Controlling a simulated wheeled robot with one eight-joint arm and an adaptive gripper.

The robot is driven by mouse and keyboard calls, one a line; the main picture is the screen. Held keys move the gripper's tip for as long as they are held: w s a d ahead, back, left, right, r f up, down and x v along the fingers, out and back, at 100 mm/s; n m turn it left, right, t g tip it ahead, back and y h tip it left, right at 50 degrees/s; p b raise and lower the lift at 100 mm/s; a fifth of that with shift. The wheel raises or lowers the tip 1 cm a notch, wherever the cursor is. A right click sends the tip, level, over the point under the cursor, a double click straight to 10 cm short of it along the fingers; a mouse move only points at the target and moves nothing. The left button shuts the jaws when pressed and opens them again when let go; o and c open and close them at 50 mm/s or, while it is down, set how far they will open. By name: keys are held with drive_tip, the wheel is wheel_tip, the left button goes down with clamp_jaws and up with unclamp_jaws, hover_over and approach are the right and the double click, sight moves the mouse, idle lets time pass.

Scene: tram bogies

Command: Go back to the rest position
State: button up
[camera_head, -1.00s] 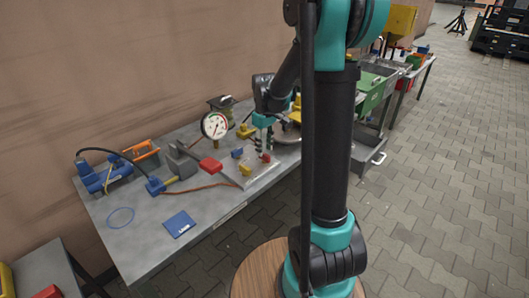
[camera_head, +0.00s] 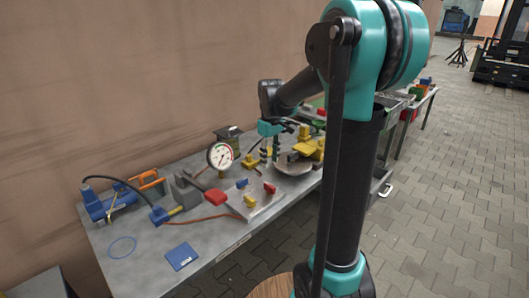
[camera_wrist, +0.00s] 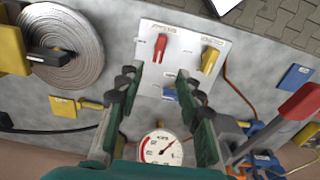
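My gripper (camera_head: 269,147) hangs above the grey workbench (camera_head: 150,255), between the dial gauge and the coiled disc in the head view. In the wrist view its two green-and-black fingers (camera_wrist: 156,88) stand apart with nothing between them. Below lies a white panel (camera_wrist: 185,45) with a red, a yellow and a blue handle; it also shows in the head view (camera_head: 262,208). The white dial gauge (camera_wrist: 161,148) is close under the finger bases in the wrist view. My upper arm stands in the right half of the head view.
A coiled disc (camera_wrist: 62,45) and yellow parts (camera_head: 310,146) lie beside the gripper. A blue pump (camera_head: 108,203), a vice (camera_head: 185,190) and a blue card (camera_head: 182,256) are on the bench. A wall runs behind it. Paved floor (camera_head: 445,200) at right is open.

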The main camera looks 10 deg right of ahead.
drive_tip(key=s+d+f+m+t, duration=0.2)
drive_tip(key=s+f, duration=0.4)
drive_tip(key=s, duration=0.4)
drive_tip(key=s+d+f+m+t, duration=0.2)
drive_tip(key=s+f+m, duration=0.3)
drive_tip(key=s, duration=0.6)
drive_tip(key=shift+s+f, duration=0.3)
drive_tip(key=shift+f, duration=0.4)
